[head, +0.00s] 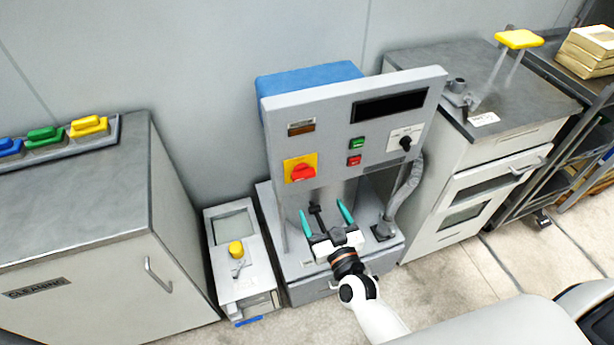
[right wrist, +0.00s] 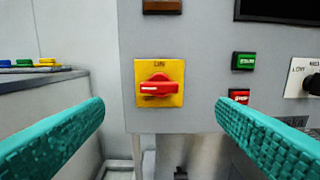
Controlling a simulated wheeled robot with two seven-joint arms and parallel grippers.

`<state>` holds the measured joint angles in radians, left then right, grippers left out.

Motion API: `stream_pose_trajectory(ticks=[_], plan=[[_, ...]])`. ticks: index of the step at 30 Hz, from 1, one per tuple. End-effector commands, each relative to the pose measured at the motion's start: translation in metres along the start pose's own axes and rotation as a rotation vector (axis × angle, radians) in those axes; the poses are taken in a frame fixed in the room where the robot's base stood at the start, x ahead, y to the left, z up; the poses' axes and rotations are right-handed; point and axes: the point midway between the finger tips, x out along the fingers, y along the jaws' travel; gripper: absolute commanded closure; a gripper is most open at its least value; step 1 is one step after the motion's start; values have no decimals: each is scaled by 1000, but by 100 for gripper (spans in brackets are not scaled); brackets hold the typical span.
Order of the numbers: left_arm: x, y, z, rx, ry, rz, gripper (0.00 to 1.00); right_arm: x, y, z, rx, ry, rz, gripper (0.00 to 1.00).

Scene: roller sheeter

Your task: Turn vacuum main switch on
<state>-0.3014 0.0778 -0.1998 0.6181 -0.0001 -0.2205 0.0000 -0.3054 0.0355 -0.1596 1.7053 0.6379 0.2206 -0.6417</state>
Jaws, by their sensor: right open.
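The main switch is a red rotary knob (head: 302,172) on a yellow square plate, at the lower left of the grey control panel (head: 340,125). In the right wrist view the red knob (right wrist: 158,88) lies horizontal, and the yellow plate (right wrist: 160,66) has lettering at its top that looks like "ON". My right gripper (head: 324,212) is open, with teal fingers, in front of and below the panel. In the right wrist view its fingers (right wrist: 160,108) stand apart to either side of the knob, touching nothing. My left gripper is not in view.
Green (head: 357,143) and red (head: 354,160) push buttons and a black selector knob (head: 405,143) sit right of the switch. A grey cabinet (head: 90,220) stands left, a small box with a yellow knob (head: 236,249) beside it. A white drawer unit (head: 480,180) stands right.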

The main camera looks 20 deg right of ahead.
Motion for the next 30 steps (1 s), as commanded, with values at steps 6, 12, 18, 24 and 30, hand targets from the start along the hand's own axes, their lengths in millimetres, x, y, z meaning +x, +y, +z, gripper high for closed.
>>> stream_pose_trajectory(ticks=[6,12,18,24,30], plan=[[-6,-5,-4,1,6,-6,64,40,0,1,0,0,1,20],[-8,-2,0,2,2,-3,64,80,1,0,0,1,2,20],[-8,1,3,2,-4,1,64,104,1,-1,1,2,2,20],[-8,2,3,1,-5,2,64,112,1,-2,1,3,2,20],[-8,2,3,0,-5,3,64,112,1,-2,1,3,2,20]])
